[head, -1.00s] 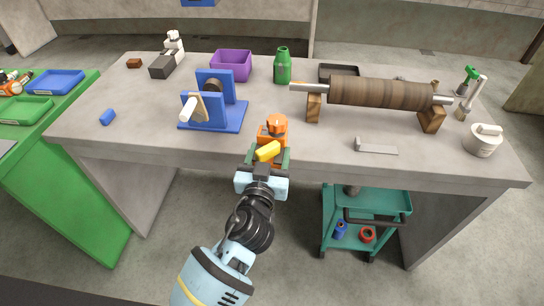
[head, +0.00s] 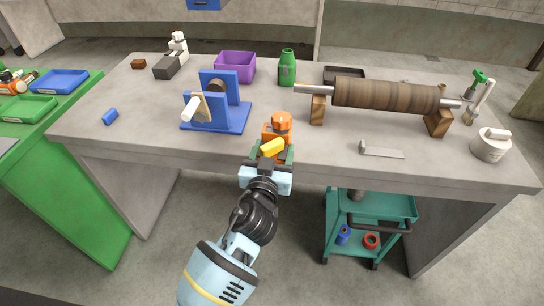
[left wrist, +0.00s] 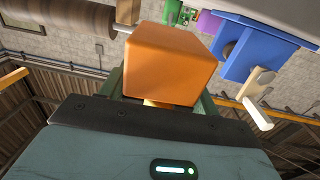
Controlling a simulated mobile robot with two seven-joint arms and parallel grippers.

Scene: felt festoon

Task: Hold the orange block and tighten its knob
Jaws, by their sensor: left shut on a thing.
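The orange block (head: 268,133) stands at the front edge of the grey workbench, with an orange knob (head: 282,121) on its top. In the left wrist view the orange block (left wrist: 170,62) fills the space between the fingers. My left gripper (head: 269,156) is shut on the block from the front. A yellow piece (head: 272,147) shows at the near side of the block, partly among the fingers. The block's lower part is hidden by the gripper. I cannot see how tight the knob is. My right gripper is not in view.
On the workbench (head: 330,165), a blue stand with a crank (head: 230,118) is left of the block. A wooden roller (head: 385,96) on supports and a flat grey bracket (head: 380,152) are to the right. A green bottle (head: 287,70) and purple bin (head: 236,67) stand behind.

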